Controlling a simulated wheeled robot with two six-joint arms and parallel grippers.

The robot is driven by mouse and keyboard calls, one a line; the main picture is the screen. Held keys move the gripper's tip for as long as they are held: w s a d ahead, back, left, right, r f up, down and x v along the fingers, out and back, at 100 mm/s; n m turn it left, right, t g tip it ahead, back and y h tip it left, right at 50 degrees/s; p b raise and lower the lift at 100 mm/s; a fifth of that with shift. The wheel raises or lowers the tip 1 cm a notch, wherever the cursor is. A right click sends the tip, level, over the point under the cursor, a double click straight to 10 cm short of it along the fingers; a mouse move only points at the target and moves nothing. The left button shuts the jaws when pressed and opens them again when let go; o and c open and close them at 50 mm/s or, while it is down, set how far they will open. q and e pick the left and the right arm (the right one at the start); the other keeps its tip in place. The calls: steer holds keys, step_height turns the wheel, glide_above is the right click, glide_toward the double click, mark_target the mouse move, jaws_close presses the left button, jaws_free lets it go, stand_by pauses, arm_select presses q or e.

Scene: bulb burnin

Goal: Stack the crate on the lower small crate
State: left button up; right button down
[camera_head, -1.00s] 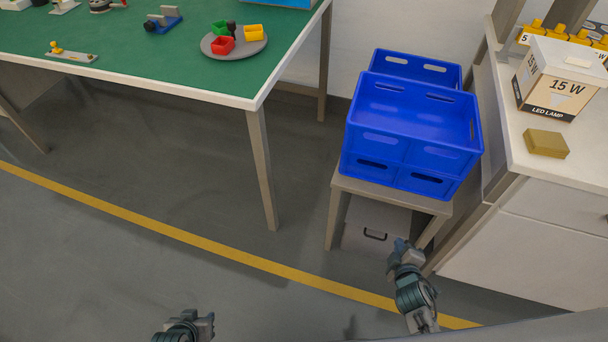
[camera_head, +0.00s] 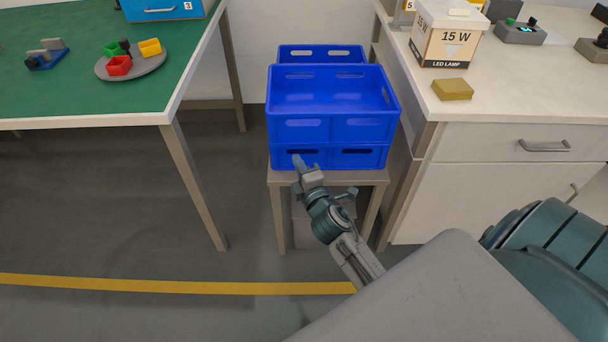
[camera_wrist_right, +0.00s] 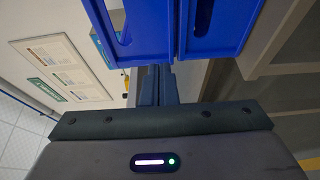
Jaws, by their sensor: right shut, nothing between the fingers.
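A blue crate (camera_head: 330,128) sits on top of a blue lower crate (camera_head: 330,166) on a small stool. The two look roughly aligned, with handle slots in their front walls. My right gripper (camera_head: 303,168) is at the front left of the stack, its tips overlapping the lower crate's left slot in the head view. In the right wrist view, the shut, empty fingers (camera_wrist_right: 158,85) point at the seam between the upper crate (camera_wrist_right: 140,30) and the lower crate (camera_wrist_right: 225,30). I cannot tell whether they touch. My left gripper is out of view.
Another blue crate (camera_head: 321,54) stands behind the stack. The stool (camera_head: 352,178) is between a green-topped table (camera_head: 60,95) on the left and a white cabinet (camera_head: 520,150) on the right. A lamp box (camera_head: 445,45) and a tan block (camera_head: 452,90) rest on the cabinet.

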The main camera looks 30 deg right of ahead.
mark_target(302, 140)
steer(key=w+d, duration=0.1)
steer(key=w, duration=0.1)
steer(key=w+d, duration=0.2)
steer(key=shift+w, duration=0.1)
steer(key=shift+w+d, duration=0.2)
steer(key=shift+d, duration=0.15)
steer(key=shift+w+d, duration=0.6)
steer(key=shift+d, duration=0.25)
